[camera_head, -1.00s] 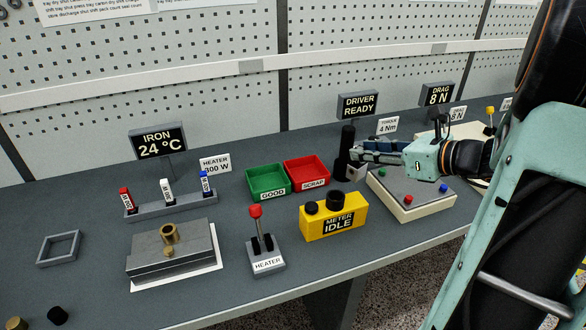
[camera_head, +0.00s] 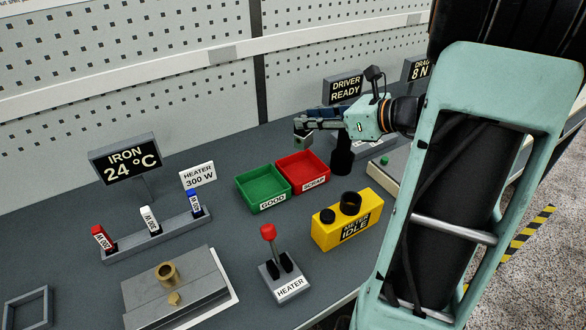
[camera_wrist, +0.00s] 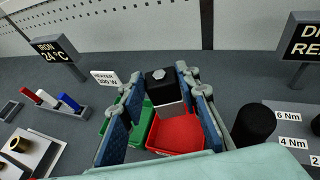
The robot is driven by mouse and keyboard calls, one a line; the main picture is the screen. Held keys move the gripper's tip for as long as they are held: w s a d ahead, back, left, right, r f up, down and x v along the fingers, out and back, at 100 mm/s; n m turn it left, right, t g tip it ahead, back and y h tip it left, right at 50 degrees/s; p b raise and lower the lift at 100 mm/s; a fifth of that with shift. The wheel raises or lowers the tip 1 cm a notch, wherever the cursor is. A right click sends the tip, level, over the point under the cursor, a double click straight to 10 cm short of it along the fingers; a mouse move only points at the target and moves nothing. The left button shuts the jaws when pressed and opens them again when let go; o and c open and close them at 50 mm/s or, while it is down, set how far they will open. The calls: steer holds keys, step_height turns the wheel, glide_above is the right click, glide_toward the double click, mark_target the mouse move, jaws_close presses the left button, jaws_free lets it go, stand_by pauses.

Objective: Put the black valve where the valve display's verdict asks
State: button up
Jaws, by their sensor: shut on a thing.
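The green GOOD tray (camera_head: 262,190) and the red SCRAP tray (camera_head: 318,170) stand side by side and look empty. In the wrist view the red tray (camera_wrist: 176,135) shows below the held valve, and the green tray is partly hidden by a finger. I see no display labelled as the valve's; the yellow meter (camera_head: 328,232) reads IDLE.
The HEATER lever (camera_head: 270,250) stands in front of the trays. A rack with red, white and blue pieces (camera_head: 150,238) and the IRON 24 °C display (camera_head: 125,160) are left. The black driver (camera_head: 342,155) stands close right of the red tray. The bench behind the green tray is clear.

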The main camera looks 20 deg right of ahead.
step_height(320, 180, down, 10)
steer(key=shift+r+b, duration=0.1)
steer(key=shift+b, duration=0.7)
steer(key=shift+f, duration=0.2)
steer(key=o, duration=1.2)
steer(key=shift+o, duration=0.2)
steer(key=shift+r, duration=0.25)
steer(key=v, duration=1.2)
steer(key=shift+p, duration=0.4)
